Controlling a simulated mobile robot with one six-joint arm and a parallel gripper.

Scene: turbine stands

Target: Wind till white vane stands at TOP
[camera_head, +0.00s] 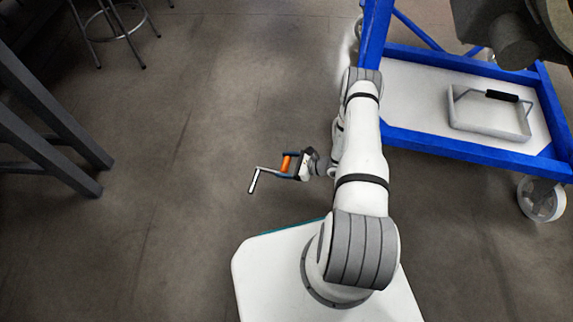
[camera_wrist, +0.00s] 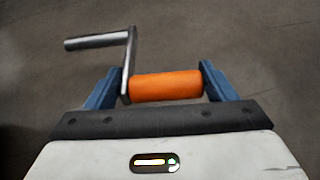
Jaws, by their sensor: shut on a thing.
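My gripper (camera_head: 292,171) is shut on the orange grip of a metal crank handle and holds it above the floor, to the left of my arm. In the wrist view the orange grip (camera_wrist: 167,86) lies crosswise between the two blue fingers of the gripper (camera_wrist: 160,88). The crank's grey metal arm (camera_wrist: 130,58) rises from the grip's left end, and its bare rod (camera_wrist: 92,42) points left. In the head view the crank's rod (camera_head: 253,182) hangs at the far left end. No turbine and no white vane show in either view.
A blue-framed cart (camera_head: 468,152) with a white shelf stands at the right. A white tray with a black handle (camera_head: 502,96) lies on it. Dark table legs (camera_head: 60,120) are at the left and a stool (camera_head: 112,28) is at the top left. The floor between is clear.

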